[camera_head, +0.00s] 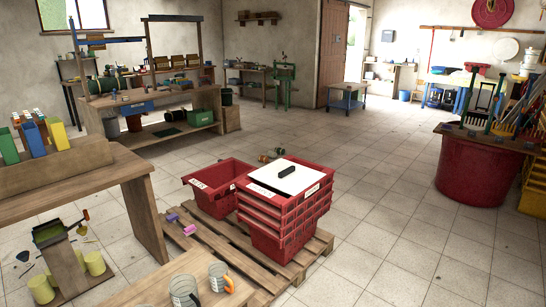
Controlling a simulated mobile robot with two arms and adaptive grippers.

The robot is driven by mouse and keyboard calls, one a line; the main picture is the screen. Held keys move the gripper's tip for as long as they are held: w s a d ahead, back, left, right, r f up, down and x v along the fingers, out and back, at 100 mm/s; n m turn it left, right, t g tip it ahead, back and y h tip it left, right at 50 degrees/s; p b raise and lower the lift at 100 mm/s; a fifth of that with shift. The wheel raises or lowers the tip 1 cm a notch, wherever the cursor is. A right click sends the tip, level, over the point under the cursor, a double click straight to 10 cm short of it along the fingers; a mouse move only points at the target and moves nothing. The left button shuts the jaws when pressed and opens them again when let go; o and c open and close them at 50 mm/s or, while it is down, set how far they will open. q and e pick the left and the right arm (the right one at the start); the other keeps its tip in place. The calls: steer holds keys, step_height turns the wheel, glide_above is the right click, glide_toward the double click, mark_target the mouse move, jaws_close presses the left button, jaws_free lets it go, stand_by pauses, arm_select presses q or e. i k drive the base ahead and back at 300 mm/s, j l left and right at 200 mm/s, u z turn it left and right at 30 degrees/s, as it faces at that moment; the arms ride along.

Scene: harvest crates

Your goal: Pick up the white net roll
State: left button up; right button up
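I cannot make out a white net roll for certain in the head view. A flat white sheet (287,178) lies on top of a stack of red crates (284,215), with a small dark bar (286,171) on it. On the workbench at the back left is a dark green roll-like object (95,86). Small green and orange items (272,155) lie on the floor behind the crates; they are too small to tell apart. Neither of my grippers shows in the view.
The crate stack and an open red crate (208,190) stand on a wooden pallet (233,238). A wooden table (150,215) is at the left, and a bench with mugs (218,277) at the bottom. A large red tub (470,170) stands right. Tiled floor is clear between.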

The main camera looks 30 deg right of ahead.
mark_target(270, 154)
steer(key=i+l+z, duration=0.25)
steer(key=l+z, duration=0.25)
steer(key=i+l+z, duration=0.3)
steer(key=z, duration=0.15)
steer(key=i+l+z, duration=0.35)
steer(key=z, duration=0.15)
steer(key=i+l+z, duration=0.2)
steer(key=i+z, duration=0.25)
steer(key=i+l+z, duration=0.1)
steer(key=i+z, duration=0.35)
steer(key=i, duration=1.25)
steer(key=i+u, duration=0.2)
steer(key=i, duration=0.3)
steer(key=i+u, duration=0.2)
steer(key=i, duration=0.25)
steer(key=i+l+u, duration=0.2)
steer(key=i, duration=0.3)
steer(key=i+l+u, duration=0.2)
steer(key=i, duration=0.25)
steer(key=i+j+u, duration=0.3)
steer(key=i+u, duration=0.6)
steer(key=i, duration=0.15)
steer(key=i+u, duration=0.45)
steer(key=i, duration=0.15)
steer(key=i+l+u, duration=0.45)
steer(key=i+j+u, duration=0.1)
steer(key=i, duration=0.9)
steer(key=i+j+u, duration=0.1)
steer(key=i, duration=0.85)
steer(key=j, duration=0.1)
